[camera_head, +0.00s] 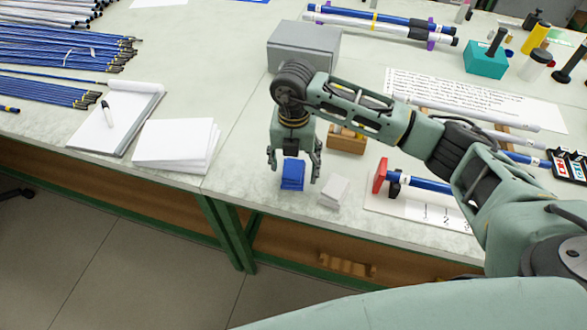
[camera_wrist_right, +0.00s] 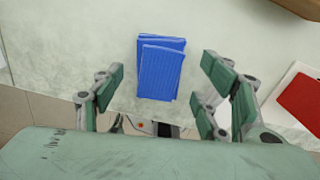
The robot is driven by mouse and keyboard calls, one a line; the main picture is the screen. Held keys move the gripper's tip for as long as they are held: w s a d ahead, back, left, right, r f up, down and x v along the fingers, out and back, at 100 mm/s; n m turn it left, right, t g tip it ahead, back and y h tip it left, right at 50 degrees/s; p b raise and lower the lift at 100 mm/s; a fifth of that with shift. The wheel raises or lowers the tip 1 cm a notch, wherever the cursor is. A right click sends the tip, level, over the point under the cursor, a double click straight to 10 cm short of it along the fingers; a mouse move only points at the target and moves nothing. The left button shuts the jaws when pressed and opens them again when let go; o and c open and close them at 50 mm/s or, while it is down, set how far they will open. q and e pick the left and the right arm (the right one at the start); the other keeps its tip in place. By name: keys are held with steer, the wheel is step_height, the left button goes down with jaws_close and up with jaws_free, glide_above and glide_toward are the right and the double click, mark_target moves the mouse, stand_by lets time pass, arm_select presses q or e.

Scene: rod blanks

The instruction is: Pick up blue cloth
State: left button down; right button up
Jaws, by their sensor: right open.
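The blue cloth (camera_head: 292,175) lies folded on the pale table near its front edge. My right gripper (camera_head: 294,172) is above it, pointing down, with its fingers spread to either side of the cloth. In the right wrist view the blue cloth (camera_wrist_right: 161,68) looks like a small stack of folded layers. It lies between and beyond the open fingers of my right gripper (camera_wrist_right: 163,95), with nothing held. I cannot tell from these views how high the fingertips are above the table. My left gripper is not in view.
A white folded cloth (camera_head: 334,190) lies just right of the blue one. A red-ended fixture (camera_head: 380,175) with a blue rod stands further right. A grey box (camera_head: 303,45) and a wooden block (camera_head: 346,143) are behind. White paper (camera_head: 176,143) lies to the left.

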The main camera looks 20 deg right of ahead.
steer(key=shift+a+f, duration=0.1)
steer(key=shift+f, duration=0.75)
steer(key=shift+c, duration=0.3)
steer(key=c, duration=1.2)
